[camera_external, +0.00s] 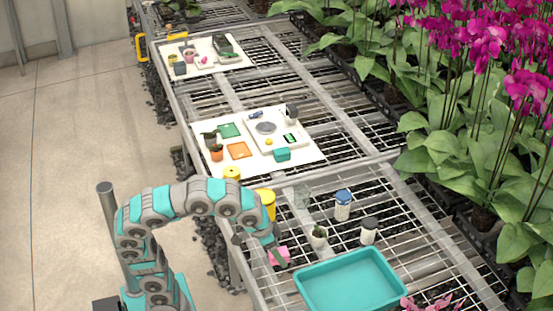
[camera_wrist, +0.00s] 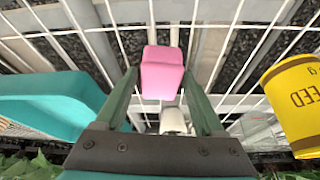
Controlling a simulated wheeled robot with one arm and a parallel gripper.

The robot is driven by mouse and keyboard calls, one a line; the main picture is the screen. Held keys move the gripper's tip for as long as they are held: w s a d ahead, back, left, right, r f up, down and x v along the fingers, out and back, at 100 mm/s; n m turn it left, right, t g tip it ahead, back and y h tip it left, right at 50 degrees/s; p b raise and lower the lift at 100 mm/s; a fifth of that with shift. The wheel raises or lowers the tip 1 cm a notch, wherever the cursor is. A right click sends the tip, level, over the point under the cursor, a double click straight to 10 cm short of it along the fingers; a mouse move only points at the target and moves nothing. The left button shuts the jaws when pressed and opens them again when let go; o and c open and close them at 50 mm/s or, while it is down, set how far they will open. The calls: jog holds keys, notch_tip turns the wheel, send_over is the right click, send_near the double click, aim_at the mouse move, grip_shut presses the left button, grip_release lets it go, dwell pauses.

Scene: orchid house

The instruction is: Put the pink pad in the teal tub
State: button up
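The pink pad (camera_external: 279,255) is between the fingertips of my gripper (camera_external: 277,260), just left of the teal tub. In the wrist view the pad (camera_wrist: 162,72) fills the gap between the two fingers of my gripper (camera_wrist: 161,75), which are closed against its sides. I cannot tell how high the pad is above the wire bench. The teal tub (camera_external: 309,289) sits at the front of the bench, right of my gripper, and looks empty. Its side and rim also show at the left of the wrist view (camera_wrist: 50,95).
A yellow feed tin (camera_external: 267,203), also at the right in the wrist view (camera_wrist: 296,105), stands behind my gripper. A small potted plant (camera_external: 318,237), a blue-capped jar (camera_external: 343,206) and a dark-capped jar (camera_external: 369,231) stand behind the tub. Pink flowers (camera_external: 425,304) lie near its right front.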

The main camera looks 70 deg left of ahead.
grip_shut()
dwell(0.3)
jog(key=shift+r, duration=0.1)
